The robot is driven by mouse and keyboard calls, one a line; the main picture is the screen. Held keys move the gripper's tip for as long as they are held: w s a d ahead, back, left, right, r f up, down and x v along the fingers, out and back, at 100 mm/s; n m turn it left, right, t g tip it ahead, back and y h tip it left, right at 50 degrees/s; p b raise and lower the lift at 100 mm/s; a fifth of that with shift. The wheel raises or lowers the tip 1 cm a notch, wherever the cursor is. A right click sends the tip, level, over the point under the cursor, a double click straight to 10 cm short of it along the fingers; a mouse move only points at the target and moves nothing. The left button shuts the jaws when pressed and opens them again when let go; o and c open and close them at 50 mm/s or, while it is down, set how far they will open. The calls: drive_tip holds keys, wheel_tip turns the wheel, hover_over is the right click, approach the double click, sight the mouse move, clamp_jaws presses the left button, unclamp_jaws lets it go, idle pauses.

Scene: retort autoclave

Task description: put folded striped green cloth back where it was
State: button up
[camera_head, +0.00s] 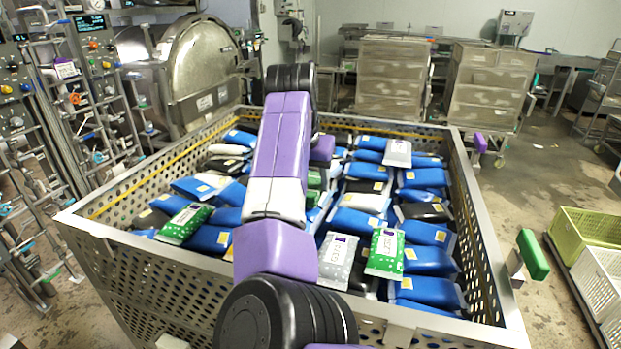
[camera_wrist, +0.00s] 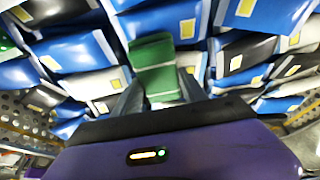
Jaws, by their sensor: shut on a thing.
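The folded striped green cloth (camera_wrist: 155,62) is in the middle of the wrist view, green with paler bands near its lower end. My gripper (camera_wrist: 158,88) is shut on it, one finger on each side. In the camera_head view, a small green patch (camera_head: 314,179) just right of my arm may be the cloth. My arm hides most of that spot and my gripper there. Blue and black pouches lie close around and beyond the cloth in the wrist view. I cannot tell whether the cloth touches them.
A large perforated metal basket (camera_head: 474,215) holds many blue, black, white and green pouches, with my arm reaching over it. A green block (camera_head: 532,254) is by its right side. A round steel autoclave door (camera_head: 200,70) stands behind left. Crates (camera_head: 590,226) stand on the right.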

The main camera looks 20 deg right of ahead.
drive_tip(key=o, duration=1.2)
drive_tip(key=shift+f, duration=0.1)
drive_tip(key=b+v, duration=0.3)
drive_tip(key=v, duration=0.9)
drive_tip(key=shift+w+b, duration=0.1)
drive_tip(key=shift+b, duration=0.25)
